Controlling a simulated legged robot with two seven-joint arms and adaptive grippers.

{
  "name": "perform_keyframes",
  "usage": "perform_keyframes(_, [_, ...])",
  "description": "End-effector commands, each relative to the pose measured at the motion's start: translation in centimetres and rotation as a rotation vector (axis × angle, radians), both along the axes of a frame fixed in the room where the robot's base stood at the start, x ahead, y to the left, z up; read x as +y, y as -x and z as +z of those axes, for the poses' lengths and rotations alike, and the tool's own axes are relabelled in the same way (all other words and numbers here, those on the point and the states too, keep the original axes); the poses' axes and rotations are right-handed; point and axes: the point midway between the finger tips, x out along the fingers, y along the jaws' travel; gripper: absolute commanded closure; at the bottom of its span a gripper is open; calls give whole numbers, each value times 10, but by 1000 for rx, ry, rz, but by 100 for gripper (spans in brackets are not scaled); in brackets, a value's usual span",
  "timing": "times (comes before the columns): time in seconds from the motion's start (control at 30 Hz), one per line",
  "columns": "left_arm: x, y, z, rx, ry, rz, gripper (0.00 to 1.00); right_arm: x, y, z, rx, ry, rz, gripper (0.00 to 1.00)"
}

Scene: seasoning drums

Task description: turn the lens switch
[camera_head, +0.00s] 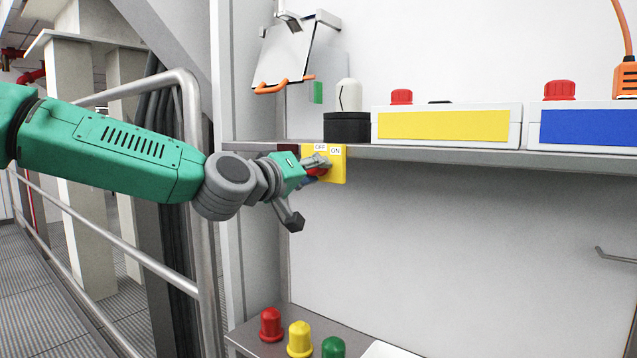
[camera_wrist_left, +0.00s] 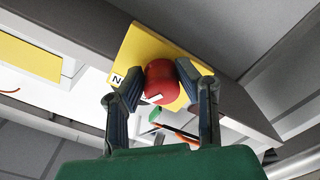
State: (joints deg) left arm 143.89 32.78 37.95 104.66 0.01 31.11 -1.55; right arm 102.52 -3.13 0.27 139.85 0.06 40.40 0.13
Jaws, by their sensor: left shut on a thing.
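The lens switch is a yellow plate (camera_head: 338,168) with OFF and ON labels along its top, mounted on the front edge of the grey shelf. Its red knob (camera_head: 318,171) is mostly hidden behind my left gripper (camera_head: 313,167) in the head view. In the left wrist view the red knob (camera_wrist_left: 160,80) stands out from the yellow plate (camera_wrist_left: 139,48), with a white mark on it. The two fingers of my left gripper (camera_wrist_left: 157,82) are on either side of the knob, shut on it. The knob's exact setting is hard to tell. My right gripper is not in view.
On the shelf (camera_head: 440,151) stand a box with a yellow front (camera_head: 445,126), a box with a blue front (camera_head: 585,128) and a black cylinder (camera_head: 346,128). Red, yellow and green domes (camera_head: 300,340) stand below. A metal railing (camera_head: 190,100) runs at left.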

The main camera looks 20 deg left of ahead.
Motion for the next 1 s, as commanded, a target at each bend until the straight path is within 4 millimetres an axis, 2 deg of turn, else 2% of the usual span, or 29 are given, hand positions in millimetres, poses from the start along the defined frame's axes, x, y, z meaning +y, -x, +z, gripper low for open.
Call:
perform_keyframes(0.2, [3,-1,0,62,187,6,100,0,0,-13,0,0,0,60])
perform_keyframes(0.5, [3,-1,2,132,380,7,100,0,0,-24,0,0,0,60])
perform_keyframes(1.0, [5,-1,1,175,488,9,100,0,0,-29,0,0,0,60])
